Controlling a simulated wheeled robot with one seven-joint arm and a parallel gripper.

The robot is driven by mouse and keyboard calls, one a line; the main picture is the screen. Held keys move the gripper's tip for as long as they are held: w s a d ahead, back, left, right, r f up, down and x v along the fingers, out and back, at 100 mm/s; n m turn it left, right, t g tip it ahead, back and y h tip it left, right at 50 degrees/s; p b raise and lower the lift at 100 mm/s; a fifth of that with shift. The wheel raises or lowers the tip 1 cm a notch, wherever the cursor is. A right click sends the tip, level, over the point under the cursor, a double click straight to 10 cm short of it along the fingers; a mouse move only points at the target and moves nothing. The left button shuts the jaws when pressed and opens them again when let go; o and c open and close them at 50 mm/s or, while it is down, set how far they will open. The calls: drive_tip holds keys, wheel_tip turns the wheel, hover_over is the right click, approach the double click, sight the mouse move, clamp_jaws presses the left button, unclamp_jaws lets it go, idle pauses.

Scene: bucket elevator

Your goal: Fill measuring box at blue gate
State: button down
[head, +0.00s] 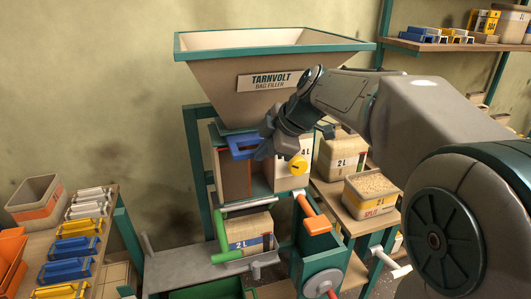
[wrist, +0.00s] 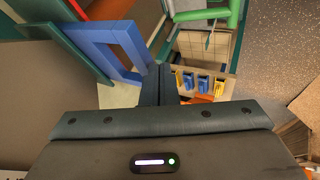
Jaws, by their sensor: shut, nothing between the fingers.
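The blue gate (head: 243,148), a blue frame-shaped handle, sits under the hopper mouth in the head view. It shows large at the left of the wrist view (wrist: 112,45). My gripper (wrist: 159,82) is shut and empty, close to the right of the blue frame; I cannot tell whether they touch. In the head view my gripper (head: 268,130) is partly hidden by its own wrist. A box with printed bands (head: 250,229) stands below the hopper body. Boxes marked 2 L (head: 341,158) stand to the right; I cannot tell which is the measuring box.
The hopper (head: 270,60) reads TARNVOLT BAG FILLER. A green handle (head: 228,252) and an orange handle (head: 311,207) stick out below. A grain-filled box marked SPLIT (head: 370,205) stands on the right shelf. Yellow, blue and white pieces (head: 75,245) lie on the left table.

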drive_tip(key=s+d+r+b, duration=0.1)
drive_tip(key=s+d+r, duration=0.5)
drive_tip(key=s+r, duration=0.1)
drive_tip(key=shift+r+b, duration=0.35)
drive_tip(key=shift+r, duration=0.1)
drive_tip(key=shift+s, duration=0.1)
drive_tip(key=s+d+f+m+h+p, duration=0.1)
drive_tip(key=s+d+f+m+h, duration=0.2)
drive_tip(key=s+f+m, duration=0.5)
drive_tip(key=s+d+f+m+g+h+p, duration=0.1)
drive_tip(key=s+d+f+m+h+p, duration=0.1)
drive_tip(key=s+f+m, duration=0.6)
wheel_tip(320, 180, down, 5)
drive_tip(key=d+m+h, duration=0.1)
drive_tip(key=m, duration=0.2)
drive_tip(key=shift+s+d+m+g, duration=0.15)
drive_tip(key=shift+s+m+g, duration=0.15)
drive_tip(key=shift+s+m, duration=0.1)
